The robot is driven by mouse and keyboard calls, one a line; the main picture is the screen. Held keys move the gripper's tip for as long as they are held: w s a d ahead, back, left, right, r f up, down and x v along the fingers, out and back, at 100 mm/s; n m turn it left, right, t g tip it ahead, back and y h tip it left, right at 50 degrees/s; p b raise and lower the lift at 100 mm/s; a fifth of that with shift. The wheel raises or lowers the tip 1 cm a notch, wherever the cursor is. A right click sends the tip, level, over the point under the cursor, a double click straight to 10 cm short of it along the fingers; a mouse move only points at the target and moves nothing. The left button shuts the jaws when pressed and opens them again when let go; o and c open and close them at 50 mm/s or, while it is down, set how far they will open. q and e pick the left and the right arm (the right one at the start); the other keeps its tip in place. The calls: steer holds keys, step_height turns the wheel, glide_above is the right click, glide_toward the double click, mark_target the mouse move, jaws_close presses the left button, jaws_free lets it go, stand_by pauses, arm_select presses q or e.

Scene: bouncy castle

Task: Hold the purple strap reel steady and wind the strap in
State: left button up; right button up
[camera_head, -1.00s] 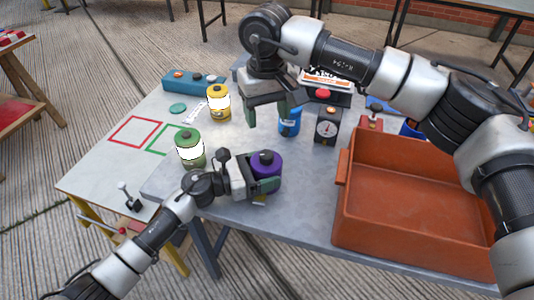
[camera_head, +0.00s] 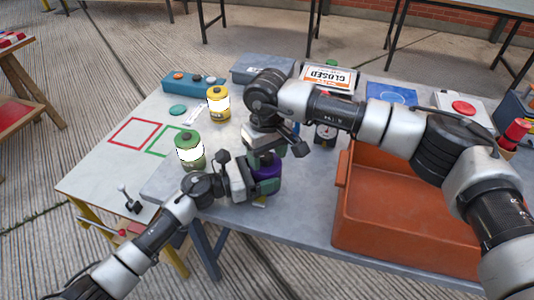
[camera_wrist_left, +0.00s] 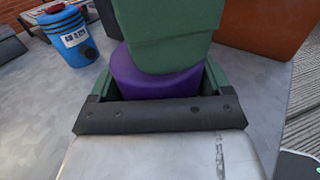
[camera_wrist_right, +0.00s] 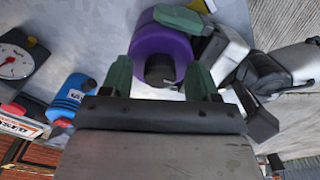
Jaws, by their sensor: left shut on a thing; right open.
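The purple strap reel (camera_head: 266,173) stands on the grey table near its front edge. It also shows in the left wrist view (camera_wrist_left: 150,80) and, with a dark knob on top, in the right wrist view (camera_wrist_right: 160,48). My left gripper (camera_head: 264,184) is shut on the reel from the left, low on its body. My right gripper (camera_wrist_right: 160,85) is open above the reel, with its fingers pointing down at the top knob. The right gripper hides much of the reel in the head view. I cannot tell if its fingers touch the knob.
A green reel (camera_head: 189,150) and a yellow reel (camera_head: 218,104) stand to the left. An orange bin (camera_head: 400,238) stands to the right. Red and green outlined squares at left are empty.

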steer(key=shift+f, duration=0.15)
steer(key=shift+c, duration=0.2)
steer(key=c, duration=0.9)
